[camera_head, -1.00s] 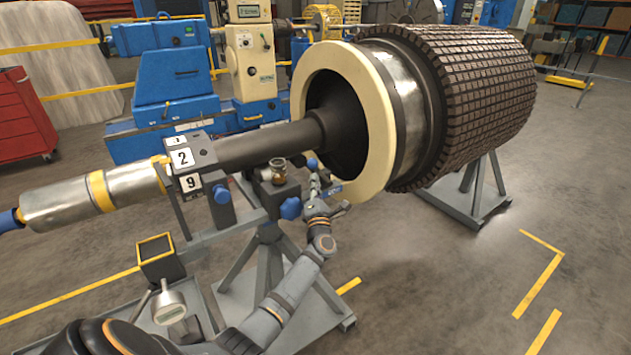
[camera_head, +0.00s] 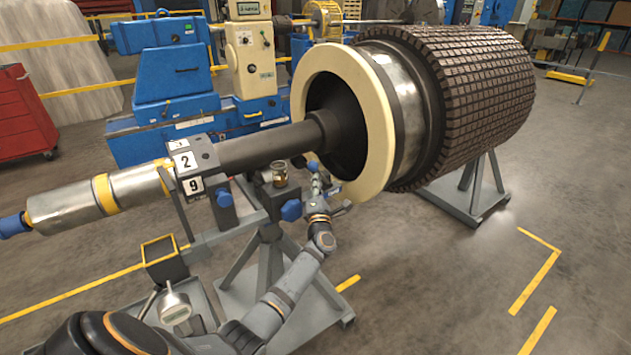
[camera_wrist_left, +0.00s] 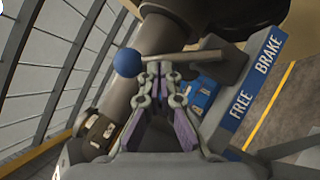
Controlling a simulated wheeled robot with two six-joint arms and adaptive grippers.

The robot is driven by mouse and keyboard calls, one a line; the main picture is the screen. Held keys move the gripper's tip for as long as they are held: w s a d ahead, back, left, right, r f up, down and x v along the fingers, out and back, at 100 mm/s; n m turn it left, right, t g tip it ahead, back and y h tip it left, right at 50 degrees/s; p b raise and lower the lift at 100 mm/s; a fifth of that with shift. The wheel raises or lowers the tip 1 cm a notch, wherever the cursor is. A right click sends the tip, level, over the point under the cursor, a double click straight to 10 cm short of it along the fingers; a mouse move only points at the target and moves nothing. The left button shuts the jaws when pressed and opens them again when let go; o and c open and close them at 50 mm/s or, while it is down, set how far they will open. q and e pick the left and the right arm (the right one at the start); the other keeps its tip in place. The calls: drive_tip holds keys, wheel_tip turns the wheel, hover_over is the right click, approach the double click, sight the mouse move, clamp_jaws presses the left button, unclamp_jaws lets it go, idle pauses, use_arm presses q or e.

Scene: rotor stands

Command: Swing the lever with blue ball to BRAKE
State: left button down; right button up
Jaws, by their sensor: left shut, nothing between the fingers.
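The lever's blue ball (camera_wrist_left: 127,62) shows in the left wrist view at the left end of a thin grey rod (camera_wrist_left: 185,57). The rod runs right to a dark grey block beside a blue plate (camera_wrist_left: 250,85) marked FREE and BRAKE. My left gripper (camera_wrist_left: 163,70) is shut and empty, its fingertips at the rod just right of the ball. I cannot tell whether they touch it. In the head view the blue ball (camera_head: 313,166) shows just above my left gripper (camera_head: 317,182), beside the rotor's cream ring. The lever's rod is mostly hidden there. My right gripper is not in view.
The rotor (camera_head: 480,95) with its cream ring (camera_head: 385,130) stands close right of the gripper. Open floor lies right.

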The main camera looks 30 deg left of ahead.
use_arm(q)
drive_tip(key=w+d+r+m+g+h+p, duration=0.3)
drive_tip(key=w+m+p, duration=0.4)
drive_tip(key=p, duration=0.8)
drive_tip(key=shift+w+d, duration=0.15)
drive_tip(key=shift+w, duration=0.4)
drive_tip(key=shift+w, duration=0.1)
